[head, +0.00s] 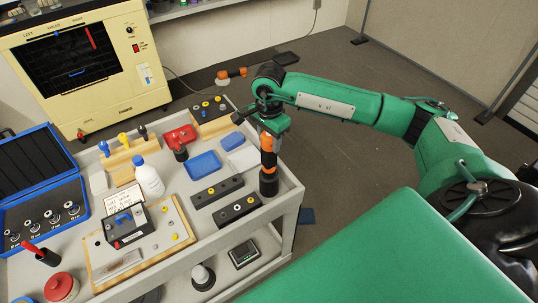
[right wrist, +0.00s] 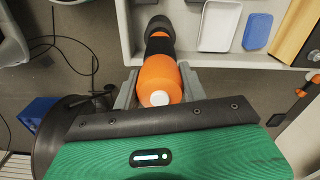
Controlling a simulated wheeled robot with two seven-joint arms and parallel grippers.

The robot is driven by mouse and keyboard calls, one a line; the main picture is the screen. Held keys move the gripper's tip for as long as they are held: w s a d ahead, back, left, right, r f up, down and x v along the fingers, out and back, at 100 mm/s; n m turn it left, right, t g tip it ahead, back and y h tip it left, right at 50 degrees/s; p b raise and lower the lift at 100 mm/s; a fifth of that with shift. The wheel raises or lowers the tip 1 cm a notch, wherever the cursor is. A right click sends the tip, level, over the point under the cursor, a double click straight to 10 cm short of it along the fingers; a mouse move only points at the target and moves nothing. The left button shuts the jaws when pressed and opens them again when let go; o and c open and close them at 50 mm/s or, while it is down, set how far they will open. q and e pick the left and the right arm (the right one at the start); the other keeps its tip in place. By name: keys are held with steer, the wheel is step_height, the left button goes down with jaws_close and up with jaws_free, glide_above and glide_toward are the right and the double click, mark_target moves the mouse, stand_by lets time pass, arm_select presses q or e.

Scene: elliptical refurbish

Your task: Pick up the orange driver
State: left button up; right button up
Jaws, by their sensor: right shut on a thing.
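The orange driver (head: 268,161), orange with black bands, stands roughly upright at the right end of the grey cart (head: 285,200) in the head view. My right gripper (head: 270,130) comes down on it from above and is shut around its upper part. In the right wrist view the orange driver (right wrist: 158,70) lies between the two grey fingers of my right gripper (right wrist: 157,90), its pale round end towards the camera. Its black end reaches over the cart tray. I cannot tell whether its lower end touches the cart. My left gripper is not in view.
Dark socket blocks (head: 239,208), a blue tray (head: 204,164), a white tray (head: 244,158) and a red tray (head: 181,136) lie near the driver. A white bottle (head: 149,178) stands farther left. The cart's raised rim is close to the driver. Open floor lies behind the cart.

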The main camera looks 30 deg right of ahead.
steer(key=shift+r+b, duration=0.35)
steer(key=shift+r, duration=0.45)
step_height(320, 180, up, 18)
steer(key=b, duration=0.3)
steer(key=shift+r, duration=0.25)
